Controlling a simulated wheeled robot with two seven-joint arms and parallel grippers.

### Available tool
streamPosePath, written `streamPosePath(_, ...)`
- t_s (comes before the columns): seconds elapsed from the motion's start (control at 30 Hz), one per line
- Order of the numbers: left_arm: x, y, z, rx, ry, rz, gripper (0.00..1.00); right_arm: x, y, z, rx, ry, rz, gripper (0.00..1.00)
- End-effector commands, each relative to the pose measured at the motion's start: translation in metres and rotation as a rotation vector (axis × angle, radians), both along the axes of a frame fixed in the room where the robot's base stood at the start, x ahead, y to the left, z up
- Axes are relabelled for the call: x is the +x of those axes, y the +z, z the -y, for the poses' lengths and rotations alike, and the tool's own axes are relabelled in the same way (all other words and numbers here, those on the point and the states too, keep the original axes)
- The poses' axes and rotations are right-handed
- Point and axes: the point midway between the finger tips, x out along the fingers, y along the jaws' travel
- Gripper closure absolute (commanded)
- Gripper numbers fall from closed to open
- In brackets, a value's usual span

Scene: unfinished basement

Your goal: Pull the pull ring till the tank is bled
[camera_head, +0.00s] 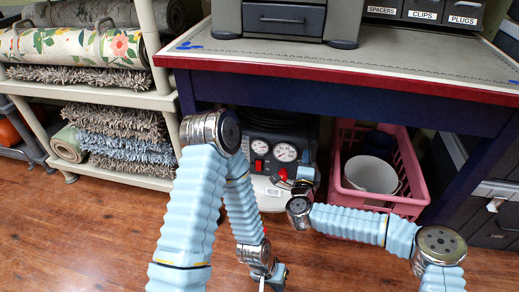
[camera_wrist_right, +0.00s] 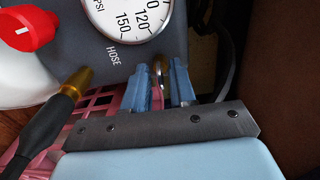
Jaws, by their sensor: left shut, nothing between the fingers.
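A small brass-coloured ring, seemingly the pull ring (camera_wrist_right: 158,72), shows between the blue fingers of my right gripper (camera_wrist_right: 162,76). Those fingers stand apart, with no clear contact on the ring. In the head view my right gripper (camera_head: 288,186) is at the compressor's front. My left gripper (camera_head: 276,277) is shut and empty, low near the floor.
A pink crate (camera_head: 408,165) holding a white bucket (camera_head: 370,174) stands right of the compressor. The workbench (camera_head: 340,65) overhangs it. A shelf (camera_head: 165,100) with rolled rugs is at the left. A black hose (camera_wrist_right: 45,125) runs from the fitting. Wooden floor (camera_head: 90,240) is clear at lower left.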

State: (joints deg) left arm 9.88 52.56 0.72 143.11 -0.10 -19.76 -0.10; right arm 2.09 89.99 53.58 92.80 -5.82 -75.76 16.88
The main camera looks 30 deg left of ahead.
Motion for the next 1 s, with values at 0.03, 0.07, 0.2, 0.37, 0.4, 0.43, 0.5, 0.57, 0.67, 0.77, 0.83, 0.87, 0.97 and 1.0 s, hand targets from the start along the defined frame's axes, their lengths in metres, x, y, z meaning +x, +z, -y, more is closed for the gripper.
streamPosePath(0.03, 0.0001, 0.0002, 0.0, 0.0, 0.0, 0.0, 1.0, 0.0001, 0.0003, -0.0001, 0.0, 0.0, 0.0, 0.74)
streamPosePath(0.07, 0.0001, 0.0002, 0.0, 0.0, 0.0, 0.0, 1.0, 0.0, 0.0003, -0.0001, 0.0, 0.0, 0.0, 0.74)
streamPosePath(0.2, 0.0, 0.0003, 0.0, 0.0, 0.0, 0.0, 1.0, -0.0001, 0.0002, 0.0, 0.0, 0.0, 0.0, 0.82)
streamPosePath(0.37, 0.0, 0.0002, 0.0, 0.0, 0.0, 0.0, 1.0, -0.0002, 0.0001, 0.0, 0.0, 0.0, 0.0, 1.0)
streamPosePath(0.4, 0.0, 0.0003, 0.0, 0.0, 0.0, 0.0, 1.0, -0.0002, 0.0001, 0.0001, 0.0, 0.0, 0.0, 1.0)
streamPosePath(0.43, 0.0, 0.0003, 0.0, 0.0, 0.0, 0.0, 1.0, -0.0003, 0.0, 0.0, -0.001, 0.0, 0.0, 1.0)
streamPosePath(0.5, 0.0, 0.0003, 0.0, 0.0, 0.0, 0.0, 1.0, -0.0006, 0.0, 0.0001, -0.001, 0.0, 0.0, 1.0)
streamPosePath(0.57, 0.0, 0.0005, 0.0, 0.0, 0.0, 0.0, 1.0, -0.0011, 0.0, 0.0002, -0.001, 0.001, -0.001, 1.0)
streamPosePath(0.67, 0.0, 0.0008, 0.0, 0.0, 0.0, 0.0, 1.0, -0.0025, -0.0002, 0.0004, -0.001, 0.001, -0.001, 1.0)
streamPosePath(0.77, 0.0, 0.0012, 0.0, 0.0, 0.0, 0.0, 1.0, -0.0039, -0.0003, 0.0008, -0.001, 0.001, -0.001, 1.0)
streamPosePath(0.83, 0.0, 0.0014, 0.0, 0.0, 0.0, 0.0, 1.0, -0.0049, -0.0004, 0.0011, -0.001, 0.001, -0.001, 1.0)
streamPosePath(0.87, 0.0, 0.0014, 0.0, 0.0, 0.0, 0.0, 1.0, -0.0053, -0.0004, 0.0012, -0.001, 0.001, -0.001, 1.0)
streamPosePath(0.97, 0.0, 0.0017, 0.0, 0.0, 0.0, 0.0, 1.0, -0.0068, -0.0004, 0.0016, -0.001, 0.001, -0.001, 1.0)
streamPosePath(1.0, 0.0, 0.0018, 0.0, 0.0, 0.0, 0.0, 1.0, -0.0074, -0.0005, 0.0018, -0.001, 0.001, -0.001, 1.0)
